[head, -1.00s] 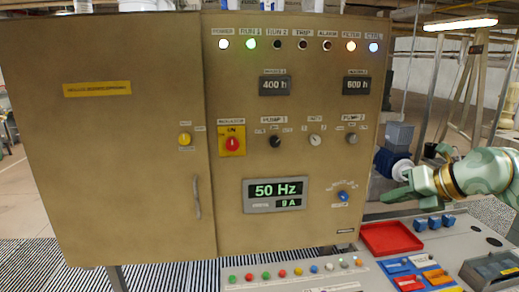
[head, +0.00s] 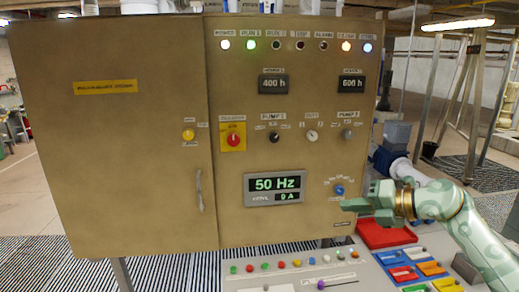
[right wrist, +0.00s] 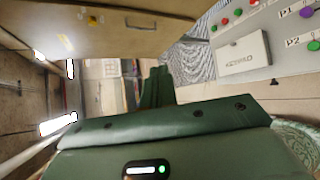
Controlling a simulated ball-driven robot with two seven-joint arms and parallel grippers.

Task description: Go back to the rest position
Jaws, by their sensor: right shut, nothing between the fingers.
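My right gripper (head: 352,204) is in the right part of the head view, in front of the cabinet's lower right corner and just below the blue knob (head: 339,190). Its green fingers are together with nothing between them, and they point left. I cannot tell whether they touch the cabinet. In the right wrist view the shut fingers (right wrist: 157,86) stand out beyond the green gripper body. My left gripper is not in view.
The tan control cabinet (head: 110,150) fills the left and middle, with a 50 Hz display (head: 274,188). Below it is a grey button console (head: 240,283). A red tray (head: 378,238) lies below my right gripper, beside coloured blocks.

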